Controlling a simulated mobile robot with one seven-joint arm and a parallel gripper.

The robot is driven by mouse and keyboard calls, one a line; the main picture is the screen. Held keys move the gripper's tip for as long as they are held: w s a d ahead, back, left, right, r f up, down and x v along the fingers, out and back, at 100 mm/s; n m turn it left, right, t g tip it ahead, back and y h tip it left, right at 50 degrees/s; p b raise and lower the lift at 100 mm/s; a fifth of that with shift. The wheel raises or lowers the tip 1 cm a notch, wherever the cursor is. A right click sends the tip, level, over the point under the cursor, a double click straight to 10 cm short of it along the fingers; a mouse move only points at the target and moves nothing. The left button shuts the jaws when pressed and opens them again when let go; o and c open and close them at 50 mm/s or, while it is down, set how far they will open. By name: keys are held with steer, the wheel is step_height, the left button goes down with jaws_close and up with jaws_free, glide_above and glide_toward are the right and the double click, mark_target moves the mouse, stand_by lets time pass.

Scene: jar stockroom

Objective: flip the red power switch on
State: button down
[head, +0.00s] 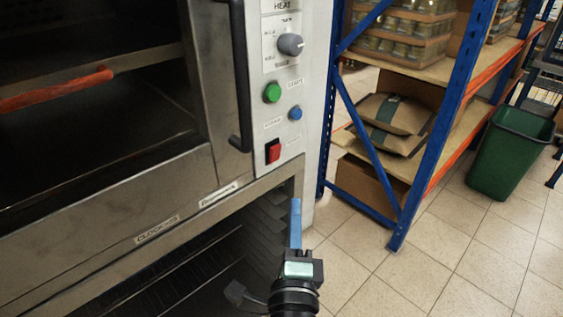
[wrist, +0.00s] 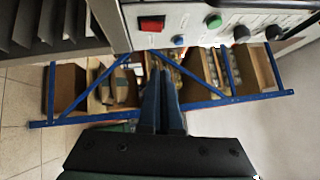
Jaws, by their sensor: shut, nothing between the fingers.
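The red power switch (head: 273,151) is a small red rocker low on the light control panel of the oven, in the head view. It also shows in the wrist view (wrist: 152,24) at the top, left of the blue button. My gripper (head: 295,202) has blue fingers, shut and empty. In the head view it is below and slightly right of the switch, apart from it. In the wrist view the closed fingers (wrist: 163,65) point toward the panel's lower edge, with a gap to the switch. I cannot tell clearly which way the rocker is tipped.
On the panel, a green button (head: 272,92), a blue button (head: 295,113) and a grey knob (head: 291,44) sit above the switch. A black door handle (head: 241,80) stands out just left. A blue-framed shelf (head: 410,190) and a green bin (head: 510,155) are at right, with clear tiled floor in front.

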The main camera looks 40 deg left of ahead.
glide_toward(280, 145)
steer(key=w, duration=0.4)
steer(key=shift+w+a+r+p, duration=0.15)
steer(key=shift+a+p, duration=0.1)
steer(key=shift+a, duration=0.35)
steer(key=shift+w+a+r+p, duration=0.1)
steer(key=shift+w+a+p, duration=0.1)
steer(key=shift+a, duration=0.35)
steer(key=shift+w+a+r+p, duration=0.15)
steer(key=shift+a+p, duration=0.1)
steer(key=shift+a, duration=0.35)
steer(key=p, duration=0.2)
steer(key=r+p, duration=0.1)
steer(key=p, duration=0.1)
steer(key=shift+a+r+n, duration=0.1)
steer(key=shift+a+n, duration=0.15)
steer(key=shift+n, duration=0.05)
steer(key=shift+a+f+g+h, duration=0.1)
steer(key=shift+f+g+h, duration=0.2)
steer(key=shift+f, duration=0.1)
